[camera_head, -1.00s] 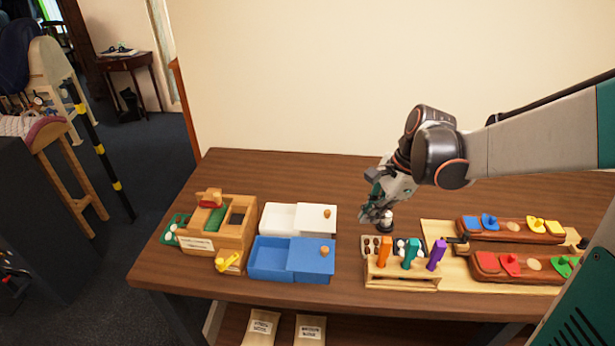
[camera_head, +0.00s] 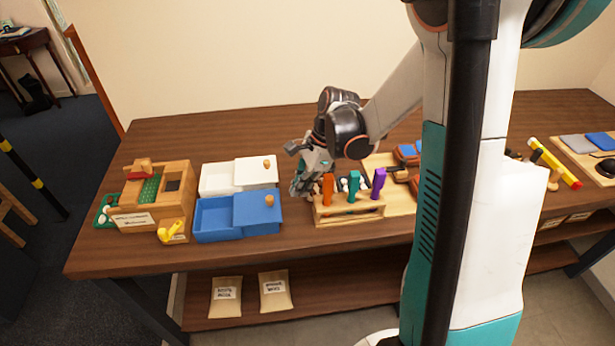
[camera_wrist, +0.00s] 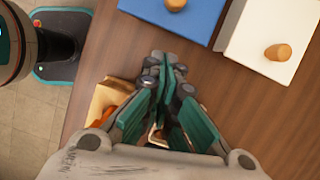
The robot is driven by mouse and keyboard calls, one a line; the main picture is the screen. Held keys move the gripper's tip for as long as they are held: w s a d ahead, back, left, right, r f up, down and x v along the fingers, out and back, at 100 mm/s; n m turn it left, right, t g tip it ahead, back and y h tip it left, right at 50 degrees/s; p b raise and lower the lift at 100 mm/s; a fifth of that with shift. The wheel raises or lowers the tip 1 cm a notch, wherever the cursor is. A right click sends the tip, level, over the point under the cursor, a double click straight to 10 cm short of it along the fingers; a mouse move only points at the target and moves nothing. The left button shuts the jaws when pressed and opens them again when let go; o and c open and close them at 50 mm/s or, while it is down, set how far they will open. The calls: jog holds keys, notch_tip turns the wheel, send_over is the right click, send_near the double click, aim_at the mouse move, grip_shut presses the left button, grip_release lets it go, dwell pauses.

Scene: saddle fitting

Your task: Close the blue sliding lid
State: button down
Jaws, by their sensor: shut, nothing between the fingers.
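The blue box (camera_head: 212,222) stands on the table with its left part open and empty inside. Its blue sliding lid (camera_head: 247,213) covers the right part and has a round wooden knob (camera_head: 269,200) near its right edge. The blue lid (camera_wrist: 182,14) also shows at the top of the wrist view, cut off by the frame edge, with its knob (camera_wrist: 174,4). My gripper (camera_head: 297,190) is shut and empty, to the right of the blue lid and apart from it. Its teal fingers (camera_wrist: 165,75) are together in the wrist view.
A white box with a white lid (camera_head: 256,170) stands behind the blue one. A wooden rack (camera_head: 350,209) with orange, teal and purple handles is close beside my gripper. A wooden toy box (camera_head: 130,205) stands at left. Bare table lies in front.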

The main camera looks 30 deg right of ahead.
aim_at(240, 206)
jog(key=shift+w+a+b, duration=0.15)
jog(key=shift+a+b, duration=0.05)
jog(key=shift+a, duration=0.8)
jog(key=shift+w+a+b, duration=0.15)
jog(key=shift+a, duration=0.85)
jog(key=w+a, duration=0.1)
jog(key=a, duration=0.2)
jog(key=w+a, duration=0.1)
jog(key=a, duration=0.3)
jog(key=w+a, duration=0.1)
jog(key=a, duration=0.2)
jog(key=shift+w+a, duration=0.2)
